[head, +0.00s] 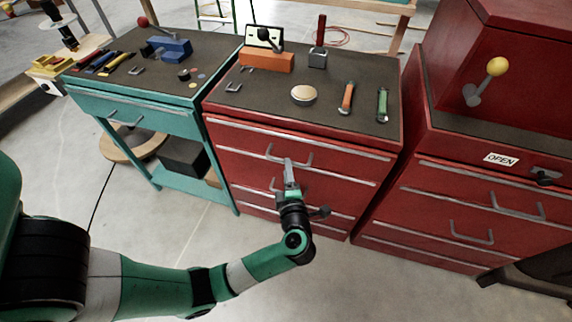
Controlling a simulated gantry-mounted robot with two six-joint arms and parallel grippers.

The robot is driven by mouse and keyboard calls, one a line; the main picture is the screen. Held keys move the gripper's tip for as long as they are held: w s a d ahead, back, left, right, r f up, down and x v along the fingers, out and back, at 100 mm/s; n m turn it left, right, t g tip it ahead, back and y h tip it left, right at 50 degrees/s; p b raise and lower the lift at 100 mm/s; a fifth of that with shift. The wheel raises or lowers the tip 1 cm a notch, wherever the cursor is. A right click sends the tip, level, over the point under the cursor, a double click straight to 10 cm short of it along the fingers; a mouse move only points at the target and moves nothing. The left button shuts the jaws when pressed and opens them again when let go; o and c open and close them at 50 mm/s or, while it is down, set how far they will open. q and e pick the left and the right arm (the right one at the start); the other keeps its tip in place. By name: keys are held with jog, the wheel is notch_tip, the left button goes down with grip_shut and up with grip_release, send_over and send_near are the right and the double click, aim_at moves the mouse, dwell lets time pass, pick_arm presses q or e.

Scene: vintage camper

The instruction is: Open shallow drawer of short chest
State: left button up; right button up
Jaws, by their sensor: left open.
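The short red chest (235,160) stands in the middle of the head view with a dark top. Its front has several stacked drawers with pale metal edge strips, and they look shut. The top drawer (340,160) carries a metal bar handle (270,153). My left gripper (288,164) is open, with its fingers at this handle's bar in the picture. Whether the fingers touch the bar or stand around it cannot be told. The gripper and wrist partly cover the lower drawers and a lower handle. My right gripper is not in view.
A teal workbench (130,108) with tools stands at left. A taller red chest (430,190) with an "OPEN" sign (501,159) stands close at right. Tools and an orange block (266,60) lie on the short chest. The floor in front is clear.

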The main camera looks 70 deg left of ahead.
pick_arm(q)
jog(key=b+x, duration=0.1)
jog(key=x, duration=0.3)
jog(key=shift+w+a, duration=0.15)
jog(key=shift+a, duration=0.15)
jog(key=shift+c, duration=0.3)
grip_shut()
dwell(0.9)
